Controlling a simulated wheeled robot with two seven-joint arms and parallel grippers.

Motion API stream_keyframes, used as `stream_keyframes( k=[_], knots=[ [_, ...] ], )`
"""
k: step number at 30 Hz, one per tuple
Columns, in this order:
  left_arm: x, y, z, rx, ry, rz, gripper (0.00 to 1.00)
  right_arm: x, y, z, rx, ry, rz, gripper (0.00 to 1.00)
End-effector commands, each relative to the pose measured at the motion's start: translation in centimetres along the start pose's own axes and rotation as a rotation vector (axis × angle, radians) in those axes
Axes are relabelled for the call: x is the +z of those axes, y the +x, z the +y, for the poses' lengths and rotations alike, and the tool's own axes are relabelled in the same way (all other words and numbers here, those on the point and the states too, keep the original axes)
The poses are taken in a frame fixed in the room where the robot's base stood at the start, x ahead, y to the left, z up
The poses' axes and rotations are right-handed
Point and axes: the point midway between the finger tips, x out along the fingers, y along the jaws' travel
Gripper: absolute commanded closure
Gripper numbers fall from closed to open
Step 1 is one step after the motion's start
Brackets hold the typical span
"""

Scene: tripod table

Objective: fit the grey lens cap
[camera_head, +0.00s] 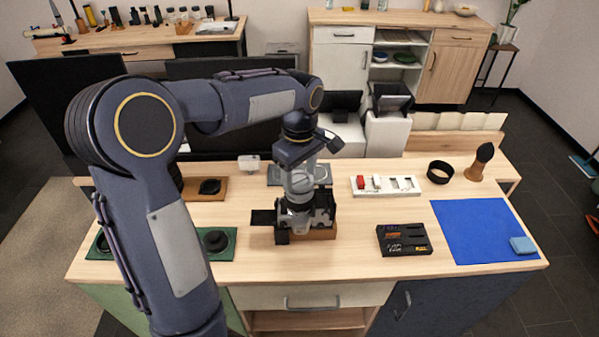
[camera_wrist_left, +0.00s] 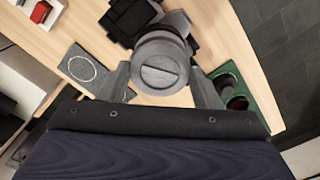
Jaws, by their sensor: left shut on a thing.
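The grey lens cap (camera_wrist_left: 160,70), round with a slot across its face, sits between the fingers of my left gripper (camera_wrist_left: 163,84) in the left wrist view. In the head view my left gripper (camera_head: 300,182) points down, shut on the cap, directly above the black and grey camera (camera_head: 318,217). The camera rests on a wooden block (camera_head: 322,234) near the table's middle. In the wrist view, the camera (camera_wrist_left: 130,18) shows beyond the cap. The contact between cap and lens is hidden, so I cannot tell whether they touch. My right gripper is not in view.
A grey pad (camera_head: 325,174) lies behind the camera. A green tray (camera_head: 228,250) with dark round parts is at left, a wooden tray (camera_head: 220,196) behind it. At right are a black case (camera_head: 404,240), white tray (camera_head: 385,192), black ring (camera_head: 440,172), brush (camera_head: 482,162) and blue mat (camera_head: 480,225).

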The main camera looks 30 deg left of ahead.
Motion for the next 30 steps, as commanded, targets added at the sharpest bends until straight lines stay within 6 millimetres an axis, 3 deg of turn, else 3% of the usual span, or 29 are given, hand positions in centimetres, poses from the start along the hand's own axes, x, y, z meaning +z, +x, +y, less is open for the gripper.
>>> stream_keyframes(
  k=[30],
  knots=[
    [0.02,0.76,-0.03,-0.002,0.0,-0.001,0.67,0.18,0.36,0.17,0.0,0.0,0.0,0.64]
  ],
)
